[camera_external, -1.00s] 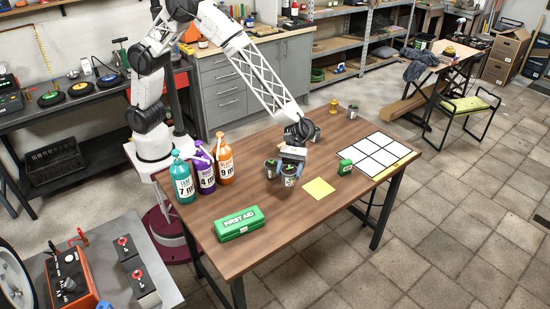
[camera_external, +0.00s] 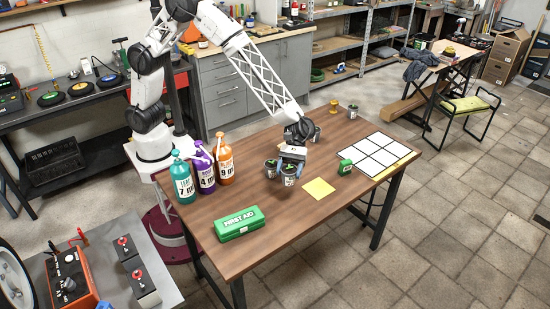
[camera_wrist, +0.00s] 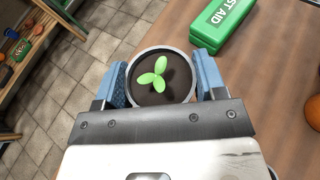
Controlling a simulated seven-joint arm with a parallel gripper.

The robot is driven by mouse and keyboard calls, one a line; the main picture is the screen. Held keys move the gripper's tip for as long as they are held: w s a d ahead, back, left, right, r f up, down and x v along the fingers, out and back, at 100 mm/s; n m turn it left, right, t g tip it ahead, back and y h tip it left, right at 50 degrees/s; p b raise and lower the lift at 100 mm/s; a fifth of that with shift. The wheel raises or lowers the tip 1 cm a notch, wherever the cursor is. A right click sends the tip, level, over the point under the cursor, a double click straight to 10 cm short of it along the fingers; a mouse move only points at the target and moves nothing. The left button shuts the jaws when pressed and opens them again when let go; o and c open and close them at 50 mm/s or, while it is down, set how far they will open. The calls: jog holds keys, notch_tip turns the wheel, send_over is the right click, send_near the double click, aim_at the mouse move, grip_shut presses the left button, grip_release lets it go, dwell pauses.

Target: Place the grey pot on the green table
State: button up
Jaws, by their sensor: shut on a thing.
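The grey pot (camera_external: 289,178) holds dark soil and a small green sprout. My gripper (camera_external: 290,163) is shut on it; in the wrist view the blue finger pads press both sides of the grey pot (camera_wrist: 161,77), which looks upright. The only table-like thing with a green top is a low stand (camera_external: 467,104) with a yellow-green top at the right, far from my gripper.
Similar pots stand close by at left (camera_external: 271,168), behind, and at the table's back (camera_external: 353,112).

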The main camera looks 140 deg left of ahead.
aim_at(289, 169)
notch_tip(289, 169, up, 11)
jog(key=s+d+r, duration=0.2)
jog(key=s+d, duration=0.1)
jog(key=d, duration=0.6)
jog(key=s+d+r+m+g, duration=0.1)
jog(key=s+d, duration=0.3)
jog(key=d, duration=0.5)
jog(key=s+d+r, duration=0.2)
jog(key=s+d, duration=0.1)
jog(key=d, duration=0.6)
jog(key=s+d+m+h, duration=0.1)
jog(key=s+d, duration=1.3)
jog(key=s+d+f+g, duration=0.1)
jog(key=s+d+f, duration=0.25)
jog(key=s, duration=0.65)
jog(key=s+d+f+g, duration=0.15)
jog(key=s+d, duration=0.35)
jog(key=s, duration=0.5)
notch_tip(289, 169, down, 24)
jog(key=m, duration=0.1)
jog(key=shift+r+h, duration=0.15)
jog(key=shift+h, duration=0.25)
jog(key=shift+w+d, duration=0.15)
jog(key=shift+w, duration=0.05)
